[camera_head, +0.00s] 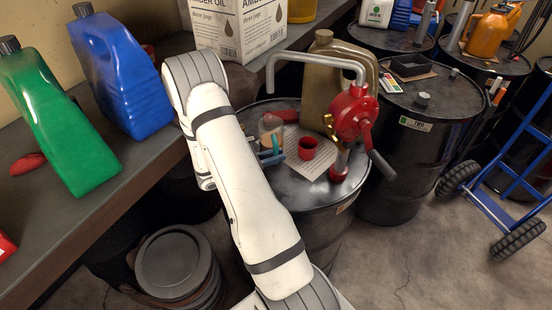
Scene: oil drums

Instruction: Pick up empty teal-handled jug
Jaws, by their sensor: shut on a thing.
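The teal-handled jug (270,128) is a small, clear-looking vessel with an amber tint, standing on or just above the black drum top (262,109). Its teal handle (275,153) shows at its near side. Whether the jug's base touches the drum top I cannot tell.
A red cup (307,148) stands on a paper sheet (312,172) right of the jug. A red hand pump (355,118) and a tan jug (325,80) stand close by. A shelf with green (55,120) and blue (118,75) jugs lies left.

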